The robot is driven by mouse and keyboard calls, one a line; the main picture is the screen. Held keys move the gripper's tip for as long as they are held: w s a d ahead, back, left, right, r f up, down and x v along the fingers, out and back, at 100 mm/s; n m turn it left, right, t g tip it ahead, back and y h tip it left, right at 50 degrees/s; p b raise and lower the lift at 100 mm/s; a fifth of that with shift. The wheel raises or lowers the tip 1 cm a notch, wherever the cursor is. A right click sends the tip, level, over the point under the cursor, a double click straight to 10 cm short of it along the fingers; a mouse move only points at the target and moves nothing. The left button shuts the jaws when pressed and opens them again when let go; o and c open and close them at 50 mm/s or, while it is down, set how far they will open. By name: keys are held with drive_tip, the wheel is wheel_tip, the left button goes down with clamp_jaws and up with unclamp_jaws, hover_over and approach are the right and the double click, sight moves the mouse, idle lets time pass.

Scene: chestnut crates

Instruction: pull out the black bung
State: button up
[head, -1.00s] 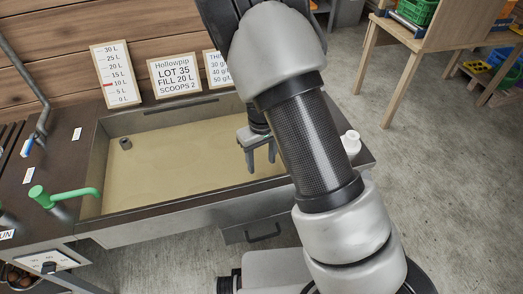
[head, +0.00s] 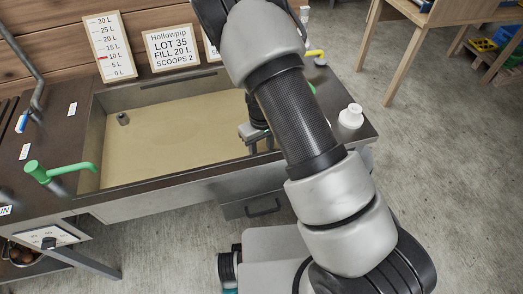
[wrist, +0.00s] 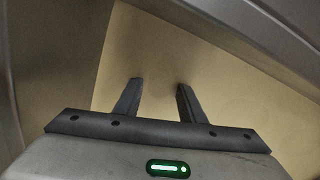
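A small dark cylinder (head: 122,118), which looks like the black bung, stands at the back left of the long basin (head: 150,185). I cannot make out how it is seated. My gripper (head: 261,145) is over the right part of the basin, well apart from the dark cylinder, and my arm partly covers it in the head view. In the wrist view, the fingers of my gripper (wrist: 158,90) are spread with nothing between them, with the tan basin surface beyond. The dark cylinder does not show in the wrist view.
A green tap (head: 60,173) reaches over the basin's left edge. Signs (head: 172,48) stand behind the basin. The middle of the basin is clear.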

sight(261, 151)
clamp_jaws()
drive_tip(key=shift+r+p, duration=0.4)
drive_tip(key=shift+r, duration=0.2)
idle(0.4)
drive_tip(key=shift+c, duration=1.4)
unclamp_jaws()
clamp_jaws()
drive_tip(key=shift+r+p, duration=1.35)
drive_tip(key=shift+r, duration=0.65)
